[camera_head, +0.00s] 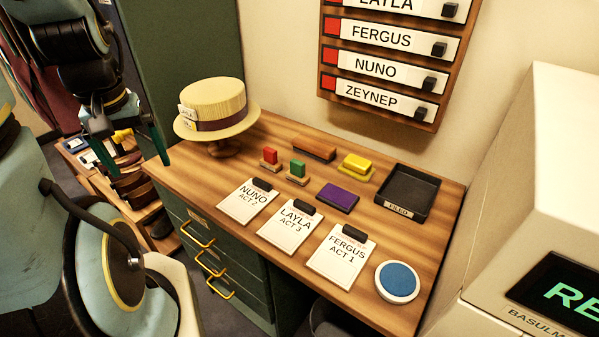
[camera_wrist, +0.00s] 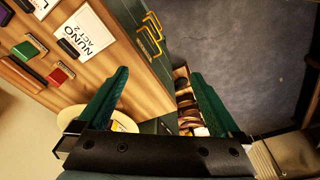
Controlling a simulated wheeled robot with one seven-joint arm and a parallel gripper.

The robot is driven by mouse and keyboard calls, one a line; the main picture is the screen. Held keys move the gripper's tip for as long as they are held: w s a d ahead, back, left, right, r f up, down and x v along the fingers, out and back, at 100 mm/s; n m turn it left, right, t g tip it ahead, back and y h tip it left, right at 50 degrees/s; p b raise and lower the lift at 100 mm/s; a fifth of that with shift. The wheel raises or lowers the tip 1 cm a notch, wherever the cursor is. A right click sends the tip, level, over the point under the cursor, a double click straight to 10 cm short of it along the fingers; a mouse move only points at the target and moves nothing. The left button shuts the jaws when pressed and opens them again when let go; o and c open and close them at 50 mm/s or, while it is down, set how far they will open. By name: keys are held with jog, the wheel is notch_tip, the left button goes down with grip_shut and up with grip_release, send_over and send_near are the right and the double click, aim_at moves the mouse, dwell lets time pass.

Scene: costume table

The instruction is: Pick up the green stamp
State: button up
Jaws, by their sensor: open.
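The green stamp (camera_head: 298,169) stands upright on the wooden table top, with a green block on a wooden base. It also shows at the upper left of the wrist view (camera_wrist: 27,49), outside my fingers. A red stamp (camera_head: 269,156) of the same kind stands just left of it. My gripper (camera_head: 137,160) hangs beyond the table's left end, left of the straw hat and well away from the green stamp. In the wrist view its two green fingers (camera_wrist: 160,75) are spread wide with nothing between them.
The straw hat (camera_head: 217,107) on its stand lies between my gripper and the stamps. Name cards (camera_head: 248,201), a purple pad (camera_head: 338,197), a yellow object (camera_head: 356,168), a black tray (camera_head: 431,212) and a blue round pad (camera_head: 398,279) surround the green stamp. The wall board (camera_head: 396,50) hangs behind.

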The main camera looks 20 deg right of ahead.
jog(key=shift+c, duration=0.2)
jog(key=shift+d, duration=0.1)
jog(key=shift+c, duration=0.7)
jog(key=shift+n, duration=0.7)
jog(key=w+d+b, duration=0.1)
jog(key=d, duration=0.1)
jog(key=w+d+f+b, duration=0.1)
jog(key=d, duration=0.1)
jog(key=w+d+f+b, duration=0.1)
jog(key=shift+w+d, duration=0.15)
jog(key=shift+d, duration=0.25)
jog(key=shift+c, duration=1.3)
jog(key=n+g+b, duration=0.2)
jog(key=n+b, duration=0.4)
jog(key=b, duration=0.1)
send_over(297, 162)
jog(key=f, duration=0.3)
jog(key=shift+w+f, duration=0.3)
jog(key=shift+w, duration=0.05)
jog(key=shift+d+f, duration=0.15)
jog(key=shift+f, duration=0.2)
notch_tip(297, 162, down, 4)
jog(key=shift+f, duration=0.2)
jog(key=shift+s+f+p, duration=0.2)
jog(key=shift+f+p, duration=0.25)
jog(key=shift+f, duration=0.95)
jog(key=shift+s+f+p, duration=0.15)
jog(key=shift+f+p, duration=0.25)
jog(key=shift+f, duration=0.95)
